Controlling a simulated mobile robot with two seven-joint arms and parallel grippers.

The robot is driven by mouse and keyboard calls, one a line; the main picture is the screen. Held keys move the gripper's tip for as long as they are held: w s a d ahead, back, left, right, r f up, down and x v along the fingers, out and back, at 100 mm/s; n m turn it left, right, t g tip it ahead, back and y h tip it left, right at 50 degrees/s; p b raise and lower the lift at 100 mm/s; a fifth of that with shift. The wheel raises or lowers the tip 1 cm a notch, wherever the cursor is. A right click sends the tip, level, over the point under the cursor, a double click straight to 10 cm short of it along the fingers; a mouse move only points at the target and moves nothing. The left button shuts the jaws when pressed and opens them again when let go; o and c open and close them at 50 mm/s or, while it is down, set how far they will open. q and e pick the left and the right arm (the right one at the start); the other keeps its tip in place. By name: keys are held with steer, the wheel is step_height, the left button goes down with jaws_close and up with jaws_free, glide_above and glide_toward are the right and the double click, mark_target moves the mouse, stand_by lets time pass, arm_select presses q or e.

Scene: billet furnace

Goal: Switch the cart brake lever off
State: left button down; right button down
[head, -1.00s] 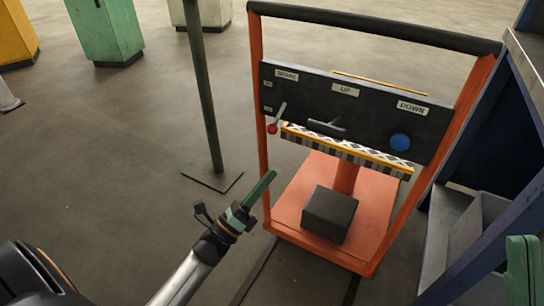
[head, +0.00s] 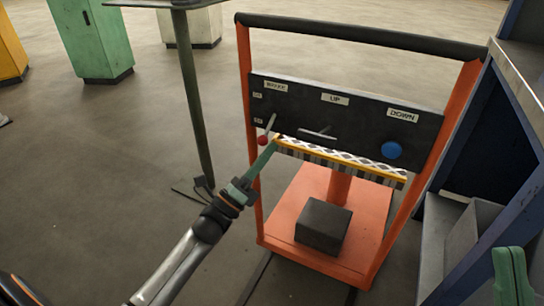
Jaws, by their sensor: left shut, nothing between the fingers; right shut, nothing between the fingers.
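The orange cart (head: 376,215) has a black control panel (head: 350,118). The brake lever (head: 268,128) is at the panel's left end, under the "BRAKE" label (head: 275,87). It is a short pale lever slanting down to a red knob (head: 263,140). My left gripper (head: 270,149) comes from the lower left, shut and empty. Its green fingertips are just below the red knob; I cannot tell whether they touch it. My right gripper (head: 508,265) shows only partly at the lower right edge, shut and empty, away from the lever.
The panel also has a dark handle under "UP" (head: 318,135) and a blue button under "DOWN" (head: 391,150). A dark post (head: 193,100) stands left of the cart. A blue frame (head: 500,150) stands close on the right. Open floor lies to the left.

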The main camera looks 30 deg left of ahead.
arm_select(q)
steer(key=r+g+p, duration=0.1)
steer(key=p, duration=0.5)
steer(key=shift+s+r+n+y, duration=0.1)
steer(key=shift+s+n+y, duration=0.3)
arm_select(e)
step_height(320, 180, up, 6)
steer(key=shift+d+r, duration=0.25)
steer(key=shift+d, duration=0.1)
